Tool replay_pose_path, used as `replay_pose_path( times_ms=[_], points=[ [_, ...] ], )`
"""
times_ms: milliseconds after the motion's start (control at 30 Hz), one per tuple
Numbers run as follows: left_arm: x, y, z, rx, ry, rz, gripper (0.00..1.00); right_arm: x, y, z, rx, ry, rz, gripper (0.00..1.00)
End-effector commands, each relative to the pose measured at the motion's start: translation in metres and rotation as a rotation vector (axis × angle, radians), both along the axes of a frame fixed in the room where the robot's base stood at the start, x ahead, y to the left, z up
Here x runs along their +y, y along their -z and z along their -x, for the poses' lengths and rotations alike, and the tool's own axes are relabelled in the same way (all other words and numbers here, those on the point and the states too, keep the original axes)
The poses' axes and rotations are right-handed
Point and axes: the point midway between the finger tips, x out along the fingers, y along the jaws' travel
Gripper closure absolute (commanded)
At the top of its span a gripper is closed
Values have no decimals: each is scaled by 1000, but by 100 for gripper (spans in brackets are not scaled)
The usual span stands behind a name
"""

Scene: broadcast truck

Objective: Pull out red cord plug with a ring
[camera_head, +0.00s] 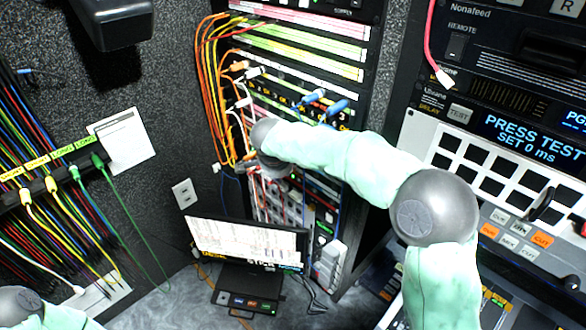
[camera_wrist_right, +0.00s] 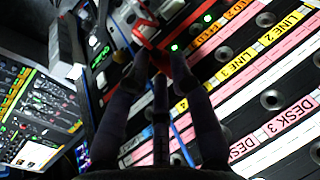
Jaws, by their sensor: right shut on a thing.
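In the right wrist view, my right gripper (camera_wrist_right: 160,66) is shut on a red plug (camera_wrist_right: 181,76) in front of the labelled patch panel (camera_wrist_right: 235,85). A red cord (camera_wrist_right: 143,38) curves beside the fingertips. I cannot make out a ring, and whether the plug is still in its socket is hidden. In the head view my right arm reaches across to the patch rack (camera_head: 330,72), and its wrist covers most of the gripper and plug. Only part of my left arm shows at the bottom left; its gripper is out of view.
Orange and yellow cords (camera_head: 210,85) hang left of the rack. A monitor (camera_head: 245,245) stands below my right wrist. A console with buttons (camera_head: 495,170) is at the right. Another red cord (camera_head: 430,45) with a pale plug hangs at the top right. Many coloured cables (camera_head: 50,200) fill the left wall.

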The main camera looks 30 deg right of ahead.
Motion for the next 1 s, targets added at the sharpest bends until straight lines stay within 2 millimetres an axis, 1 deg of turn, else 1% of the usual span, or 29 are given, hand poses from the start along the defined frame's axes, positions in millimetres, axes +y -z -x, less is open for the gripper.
replay_pose_path(
  times_ms=[667, 1000],
  points=[
    [0, 5, 0, 0, 0, 0, 60, 8, 0, 3, -1, 1, -1, 100],
    [0, 5, 0, 0, 0, 0, 60, 8, 0, 3, -1, 1, 1, 100]
  ],
)
